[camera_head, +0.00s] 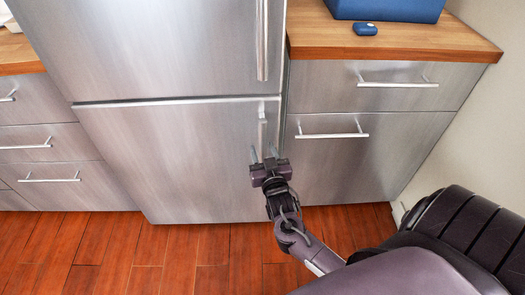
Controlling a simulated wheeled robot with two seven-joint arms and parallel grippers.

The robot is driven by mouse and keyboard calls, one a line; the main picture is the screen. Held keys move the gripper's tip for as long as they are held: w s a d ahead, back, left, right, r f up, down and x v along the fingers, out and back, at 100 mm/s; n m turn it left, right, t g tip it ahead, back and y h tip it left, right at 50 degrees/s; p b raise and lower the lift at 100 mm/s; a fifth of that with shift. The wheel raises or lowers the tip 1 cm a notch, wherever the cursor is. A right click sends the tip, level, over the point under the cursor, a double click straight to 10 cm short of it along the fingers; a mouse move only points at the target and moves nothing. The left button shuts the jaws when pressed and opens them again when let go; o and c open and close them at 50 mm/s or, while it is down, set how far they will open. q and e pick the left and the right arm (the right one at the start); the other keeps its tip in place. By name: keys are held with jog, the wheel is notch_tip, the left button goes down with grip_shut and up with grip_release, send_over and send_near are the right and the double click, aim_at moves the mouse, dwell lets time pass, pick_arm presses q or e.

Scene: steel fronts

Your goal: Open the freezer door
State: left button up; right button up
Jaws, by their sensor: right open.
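The steel fridge has an upper door (150,45) and a lower freezer door (175,155), split by a dark horizontal gap. The freezer door is shut. Its short vertical handle (262,128) is near its right edge, at the top. My right gripper (264,154) is open, with its two fingers pointing up at the lower part of this handle. I cannot tell whether the fingers touch the handle or stand around it. My left gripper is not in view.
Steel drawers with bar handles (333,135) stand right of the fridge under a wooden counter (410,42). A blue box (385,10) and a small blue item (365,29) are on it. More drawers (40,145) stand at left. The wooden floor (190,255) in front is clear.

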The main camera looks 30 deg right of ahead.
jog(key=shift+w+d, duration=0.2)
jog(key=shift+w, duration=0.3)
jog(key=shift+c, duration=0.3)
grip_shut()
jog(key=shift+s+a, duration=0.1)
